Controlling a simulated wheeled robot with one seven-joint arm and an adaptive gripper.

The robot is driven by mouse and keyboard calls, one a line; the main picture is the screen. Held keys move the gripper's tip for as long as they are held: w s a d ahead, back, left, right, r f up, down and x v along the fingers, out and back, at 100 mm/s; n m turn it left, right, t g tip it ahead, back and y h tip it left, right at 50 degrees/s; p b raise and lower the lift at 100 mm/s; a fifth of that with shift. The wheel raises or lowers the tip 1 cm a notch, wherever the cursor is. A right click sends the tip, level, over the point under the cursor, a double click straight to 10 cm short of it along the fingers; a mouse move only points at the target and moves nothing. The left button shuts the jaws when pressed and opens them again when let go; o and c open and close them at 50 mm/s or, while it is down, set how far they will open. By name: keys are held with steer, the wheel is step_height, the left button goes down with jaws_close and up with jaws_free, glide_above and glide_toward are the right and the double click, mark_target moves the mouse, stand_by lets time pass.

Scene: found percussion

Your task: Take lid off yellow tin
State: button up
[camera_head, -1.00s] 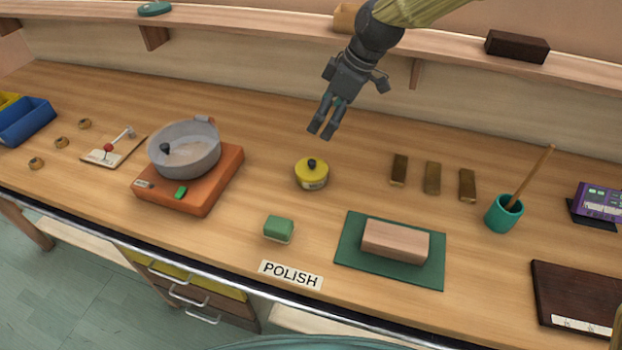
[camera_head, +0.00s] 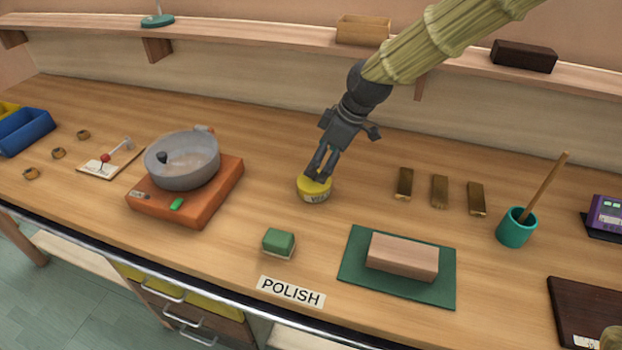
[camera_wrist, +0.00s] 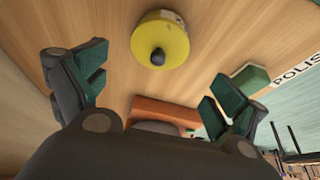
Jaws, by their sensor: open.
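The yellow tin (camera_head: 314,195) stands upright on the wooden bench, its lid on. In the wrist view the round yellow lid (camera_wrist: 172,38) shows from above with a dark knob (camera_wrist: 158,57) at its middle. My gripper (camera_head: 318,175) is over the tin in the head view, and its fingers hide the knob there. In the wrist view the fingers (camera_wrist: 158,85) are spread wide with nothing between them, and the tin lies beyond the fingertips. Whether a fingertip touches the lid cannot be told.
A grey pot (camera_head: 182,160) sits on an orange burner (camera_head: 205,200) to the left. A green-topped block (camera_head: 279,242) and the POLISH label (camera_head: 291,291) lie in front. A wooden block (camera_head: 402,257) on a green mat (camera_head: 352,270) and several brass bars (camera_head: 439,190) are to the right.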

mark_target(316, 174)
steer(key=shift+w+p+x, duration=0.1)
steer(key=shift+p+x, duration=0.25)
steer(key=shift+x, duration=0.95)
steer(key=shift+w+p+x, duration=0.15)
steer(key=shift+p+x, duration=0.15)
steer(key=shift+x, duration=1)
steer(key=shift+d, duration=0.2)
steer(key=c, duration=1)
steer(key=shift+c, duration=0.4)
steer(key=shift+s+f, duration=0.1)
steer(key=shift+c, duration=0.5)
